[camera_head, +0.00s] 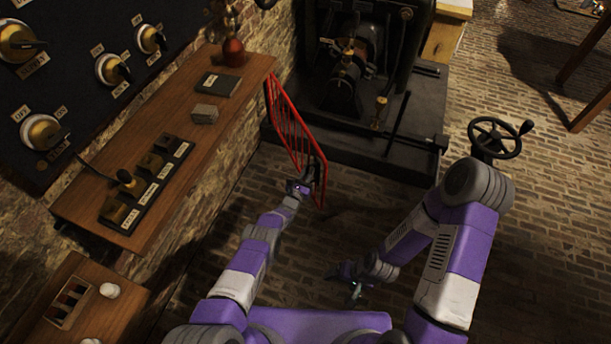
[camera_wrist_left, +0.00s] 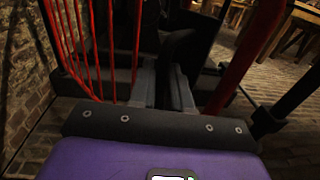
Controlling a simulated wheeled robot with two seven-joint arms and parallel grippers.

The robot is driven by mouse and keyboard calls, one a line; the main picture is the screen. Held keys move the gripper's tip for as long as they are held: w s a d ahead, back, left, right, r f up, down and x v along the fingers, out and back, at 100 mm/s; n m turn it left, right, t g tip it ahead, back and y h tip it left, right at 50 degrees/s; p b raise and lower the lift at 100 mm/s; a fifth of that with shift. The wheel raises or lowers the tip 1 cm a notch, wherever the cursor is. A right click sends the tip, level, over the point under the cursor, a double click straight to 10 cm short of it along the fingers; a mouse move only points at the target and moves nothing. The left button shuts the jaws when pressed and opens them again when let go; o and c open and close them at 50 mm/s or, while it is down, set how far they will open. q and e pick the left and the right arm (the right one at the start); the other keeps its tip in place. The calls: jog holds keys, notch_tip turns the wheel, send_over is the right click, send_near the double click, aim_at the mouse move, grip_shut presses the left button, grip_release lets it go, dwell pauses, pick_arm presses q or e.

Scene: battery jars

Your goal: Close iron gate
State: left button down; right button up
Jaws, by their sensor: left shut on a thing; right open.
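The red iron gate (camera_head: 292,122) stands beside the black machine, running from the end of the wooden shelf toward me. Its bars fill the left of the left wrist view (camera_wrist_left: 92,45), and a thick red post (camera_wrist_left: 246,55) rises at the right there. My left gripper (camera_head: 314,172) is at the gate's near end. Its fingers (camera_wrist_left: 165,88) are shut on a dark upright part of the gate (camera_wrist_left: 180,50), which looks like a handle; the exact contact is hard to see. My right gripper (camera_head: 354,288) is open and empty, low over the brick floor.
The black machine (camera_head: 350,75) stands on a dark plinth (camera_head: 400,165) behind the gate. A handwheel (camera_head: 497,137) stands at right. The brick floor (camera_head: 345,225) near the gate is clear.

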pick_arm(q)
jog(key=shift+w+d, duration=0.1)
jog(key=shift+d, duration=0.05)
jog(key=c, duration=1.3)
grip_release()
jog(key=shift+s+p, duration=0.3)
jog(key=shift+p, duration=0.1)
jog(key=p+v, duration=0.4)
jog(key=v, duration=0.3)
